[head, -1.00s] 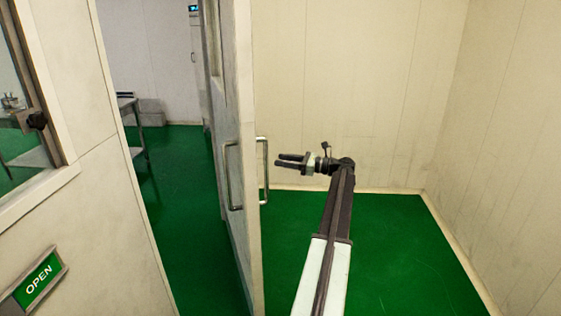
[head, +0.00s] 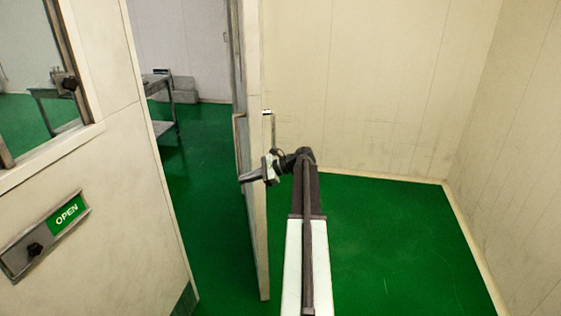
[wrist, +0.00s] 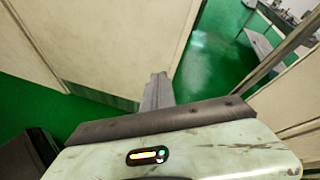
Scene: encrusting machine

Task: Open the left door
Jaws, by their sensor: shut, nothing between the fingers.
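A pale door (head: 256,230) stands ajar and nearly edge-on in the middle of the head view. A gap showing the room beyond lies to its left. Metal bar handles show on it, one at its right side (head: 269,120). My gripper (head: 241,178) is shut and empty, in front of the door's edge just below handle height, its fingers pointing left. I cannot tell whether it touches the door. In the wrist view the closed fingers (wrist: 157,88) point up the picture, near a pale panel (wrist: 120,40).
Beyond the gap are a metal table (head: 158,88) and green floor. Free green floor (head: 390,240) lies right of my arm, bounded by pale walls.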

